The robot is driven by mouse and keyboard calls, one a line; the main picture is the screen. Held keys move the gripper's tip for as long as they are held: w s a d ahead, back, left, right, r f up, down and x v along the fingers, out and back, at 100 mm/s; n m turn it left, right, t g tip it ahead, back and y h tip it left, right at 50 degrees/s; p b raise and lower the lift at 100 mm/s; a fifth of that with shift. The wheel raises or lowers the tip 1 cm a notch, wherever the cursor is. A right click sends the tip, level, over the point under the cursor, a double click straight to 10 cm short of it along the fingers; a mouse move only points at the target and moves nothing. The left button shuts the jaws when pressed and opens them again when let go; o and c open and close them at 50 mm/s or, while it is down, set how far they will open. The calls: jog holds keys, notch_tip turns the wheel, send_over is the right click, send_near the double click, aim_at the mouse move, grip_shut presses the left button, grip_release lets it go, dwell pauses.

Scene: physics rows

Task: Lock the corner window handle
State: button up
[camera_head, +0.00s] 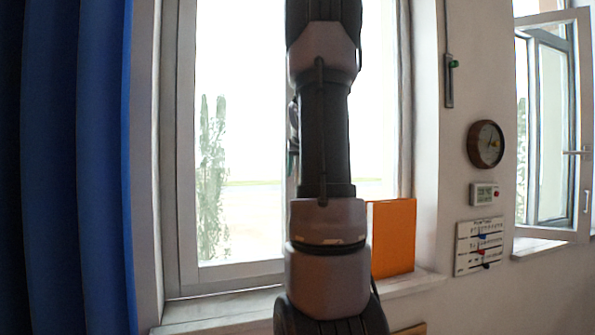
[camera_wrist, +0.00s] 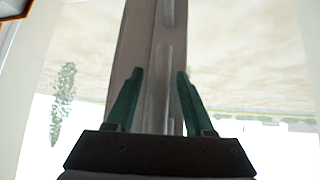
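In the wrist view, which looks upside down, my gripper (camera_wrist: 158,75) is open, its two green fingers apart. A slim grey vertical bar, apparently the window handle (camera_wrist: 166,75), shows between the fingers in front of the window's upright frame member (camera_wrist: 140,60). I cannot tell whether the fingers touch it. In the head view, my arm covers the middle of the near window (camera_head: 240,130), hiding its handle and most of my gripper. A second window (camera_head: 553,130) at the far right stands open, with a handle (camera_head: 577,152) on its sash.
A blue curtain (camera_head: 75,170) hangs at the left. An orange board (camera_head: 394,237) stands on the sill (camera_head: 225,307), right of my arm. A round clock (camera_head: 486,144), a small display (camera_head: 484,194) and a wall calendar (camera_head: 479,246) are on the wall between the windows.

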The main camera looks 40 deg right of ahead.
jog(key=v, duration=1)
jog(key=shift+s+a+r, duration=0.2)
jog(key=shift+r, duration=0.1)
jog(key=s+a+f+y, duration=0.2)
jog(key=s+a, duration=0.1)
jog(key=a, duration=0.6)
jog(key=s+a+f+y, duration=0.1)
jog(key=s+a+f, duration=0.2)
jog(key=a, duration=0.7)
jog(key=s+a+f+y, duration=0.1)
jog(key=s+a+f, duration=0.3)
jog(key=s+a, duration=0.2)
jog(key=s+a+f+n+g+y, duration=0.1)
jog(key=s+a+f+y, duration=0.1)
jog(key=s+a+f, duration=0.3)
jog(key=shift+s+a, duration=0.75)
jog(key=shift+a, duration=0.45)
jog(key=shift+d, duration=0.1)
